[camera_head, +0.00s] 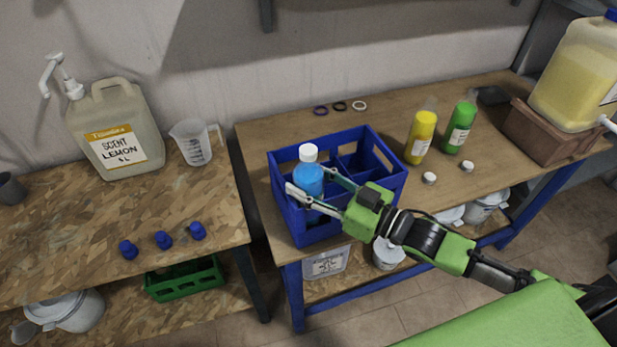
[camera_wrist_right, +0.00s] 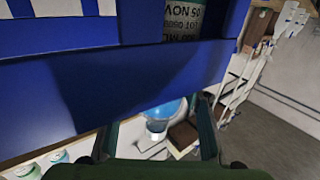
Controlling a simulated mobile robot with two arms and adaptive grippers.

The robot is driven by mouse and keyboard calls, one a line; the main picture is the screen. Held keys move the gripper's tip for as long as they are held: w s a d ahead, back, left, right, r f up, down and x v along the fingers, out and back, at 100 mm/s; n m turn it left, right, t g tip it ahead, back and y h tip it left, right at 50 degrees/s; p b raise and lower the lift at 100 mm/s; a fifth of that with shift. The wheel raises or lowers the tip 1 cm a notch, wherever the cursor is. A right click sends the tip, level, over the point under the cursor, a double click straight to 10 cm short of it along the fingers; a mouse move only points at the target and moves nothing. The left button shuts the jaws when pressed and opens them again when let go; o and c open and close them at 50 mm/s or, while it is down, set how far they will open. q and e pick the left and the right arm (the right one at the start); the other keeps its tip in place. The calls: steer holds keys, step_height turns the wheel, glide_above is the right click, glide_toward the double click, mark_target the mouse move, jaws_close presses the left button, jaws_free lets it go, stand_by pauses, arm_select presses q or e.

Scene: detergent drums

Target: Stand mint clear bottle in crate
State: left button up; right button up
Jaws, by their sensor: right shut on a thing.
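A bottle of blue liquid with a white cap (camera_head: 309,180) stands about upright in the left part of the blue crate (camera_head: 384,189). Its upper part rises above the rim; its base is hidden, so I cannot tell whether it touches the crate floor. My right gripper (camera_head: 311,181) reaches over the crate's front rim and is shut on this bottle, one finger on each side. In the right wrist view, the crate wall (camera_wrist_right: 120,95) fills much of the picture, and a light blue patch shows between the fingers. My left gripper is not in view.
A yellow bottle (camera_head: 420,138) and a green bottle (camera_head: 460,128) stand right of the crate, with two white caps nearby. Three rings lie behind it. A large yellow drum (camera_head: 575,75) stands at right. The left table holds a lemon drum (camera_head: 115,130), measuring jug (camera_head: 193,143) and blue caps.

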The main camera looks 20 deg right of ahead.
mark_target(316, 154)
steer(key=shift+r+p, duration=0.1)
steer(key=shift+p, duration=0.2)
stand_by(0.4)
steer(key=o, duration=1.7)
steer(key=shift+o, duration=1.2)
steer(key=shift+s+f, duration=0.1)
steer(key=shift+f, duration=0.15)
steer(key=shift+r, duration=0.1)
step_height(316, 154, up, 9)
steer(key=p, duration=0.9)
